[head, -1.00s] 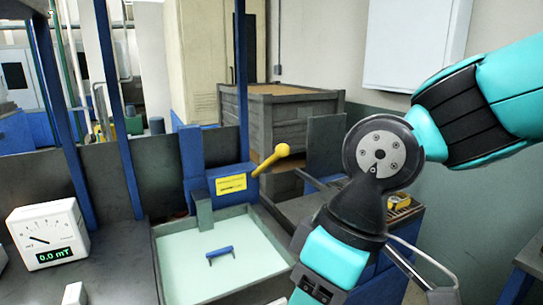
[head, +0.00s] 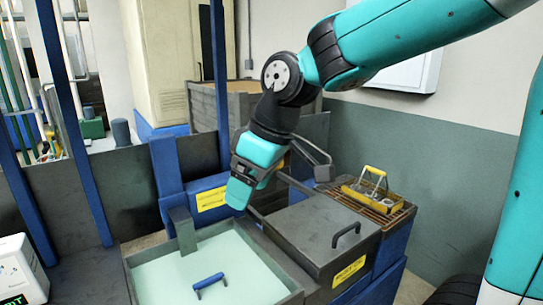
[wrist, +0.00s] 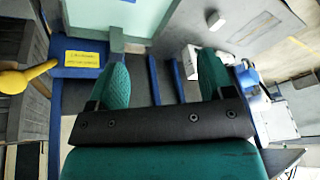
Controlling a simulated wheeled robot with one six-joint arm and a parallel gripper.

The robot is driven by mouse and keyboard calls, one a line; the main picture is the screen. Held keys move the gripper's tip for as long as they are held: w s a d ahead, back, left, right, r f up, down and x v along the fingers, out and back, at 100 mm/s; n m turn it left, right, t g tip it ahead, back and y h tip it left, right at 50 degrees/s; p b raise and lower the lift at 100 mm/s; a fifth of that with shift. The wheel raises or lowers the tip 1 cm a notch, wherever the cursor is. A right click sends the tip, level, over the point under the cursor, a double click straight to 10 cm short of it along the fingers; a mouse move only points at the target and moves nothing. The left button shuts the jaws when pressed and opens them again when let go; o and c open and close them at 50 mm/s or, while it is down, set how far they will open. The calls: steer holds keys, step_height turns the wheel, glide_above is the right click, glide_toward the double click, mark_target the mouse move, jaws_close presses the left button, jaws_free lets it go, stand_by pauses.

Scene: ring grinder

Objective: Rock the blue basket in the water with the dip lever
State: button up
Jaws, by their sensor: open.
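The dip lever's yellow knob (wrist: 14,82) shows at the left edge of the wrist view, beside its blue housing with a yellow label (wrist: 87,60). In the head view my arm hides the knob, and the labelled blue housing (head: 211,198) shows to its left. The blue basket's handle (head: 208,284) stands out of the pale green water; its body cannot be made out. My gripper (head: 240,190) hangs over the back right of the water tank (head: 284,272). Its two teal fingers (wrist: 164,78) are apart and empty, with the knob outside them to the left.
Right of the tank is a grey lidded box (head: 310,240) with a black handle. Behind it a yellow-handled carrier (head: 368,190) sits on a slatted rack. A white meter (head: 18,272) stands at the left. A blue post (head: 75,120) rises behind the bench.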

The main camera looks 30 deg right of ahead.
steer(key=w+d+r+t+h+p, duration=0.1)
steer(key=w+d+r, duration=0.3)
steer(key=w+d, duration=0.45)
steer(key=w+d+r+t+h+p, duration=0.1)
steer(key=w+d+r+t+h, duration=0.3)
steer(key=d, duration=0.8)
steer(key=w+f+p, duration=0.1)
steer(key=w+f, duration=0.1)
steer(key=f, duration=0.3)
steer(key=w+f+g+y+p, duration=0.1)
steer(key=w+f, duration=0.2)
steer(key=f, duration=0.2)
steer(key=w+a+f+g+y+p, duration=0.1)
steer(key=w+f+p, duration=0.1)
steer(key=w+f, duration=0.1)
steer(key=shift+f, duration=0.9)
steer(key=shift+w+f, duration=0.25)
steer(key=shift+f, duration=0.45)
